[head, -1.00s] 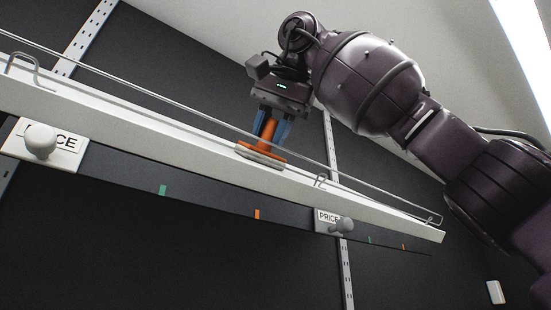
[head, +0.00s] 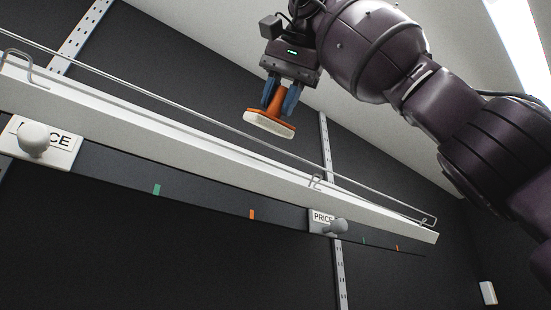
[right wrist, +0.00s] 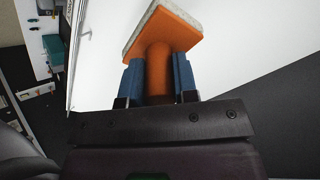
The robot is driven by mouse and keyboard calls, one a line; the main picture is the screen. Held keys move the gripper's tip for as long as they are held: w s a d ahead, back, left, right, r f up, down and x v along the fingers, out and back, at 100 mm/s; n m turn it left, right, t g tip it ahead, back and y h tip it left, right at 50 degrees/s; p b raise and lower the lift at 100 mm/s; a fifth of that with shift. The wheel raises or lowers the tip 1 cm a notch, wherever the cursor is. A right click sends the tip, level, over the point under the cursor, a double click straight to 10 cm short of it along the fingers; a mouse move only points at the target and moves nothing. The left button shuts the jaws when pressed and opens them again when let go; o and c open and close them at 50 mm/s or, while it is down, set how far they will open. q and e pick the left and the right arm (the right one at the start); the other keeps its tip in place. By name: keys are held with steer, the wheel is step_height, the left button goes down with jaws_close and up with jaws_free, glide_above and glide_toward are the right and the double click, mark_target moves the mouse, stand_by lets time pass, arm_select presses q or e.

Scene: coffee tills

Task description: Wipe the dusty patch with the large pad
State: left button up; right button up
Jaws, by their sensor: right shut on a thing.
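The large pad (head: 269,123) is an orange block with a pale wiping face and an orange handle. My right gripper (head: 280,97) is shut on its handle and holds it above the white shelf (head: 200,138), clear of it and tilted, with the pale face toward the viewer. The right wrist view shows the blue fingers (right wrist: 157,82) on either side of the orange handle, and the pad (right wrist: 165,30) beyond them. I cannot make out a dusty patch; the shelf top is hardly seen from below. My left gripper is not in view.
A thin wire rail (head: 190,106) runs along the shelf. A dark strip below the shelf carries two price tags with round knobs, the left one (head: 40,140) and the right one (head: 327,221), plus green and orange marks. The space above the shelf is open.

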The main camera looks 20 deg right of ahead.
mark_target(287, 89)
steer(key=shift+d, duration=0.1)
steer(key=shift+v, duration=1.5)
steer(key=shift+w+d+r, duration=0.1)
steer(key=shift+w+r, duration=0.05)
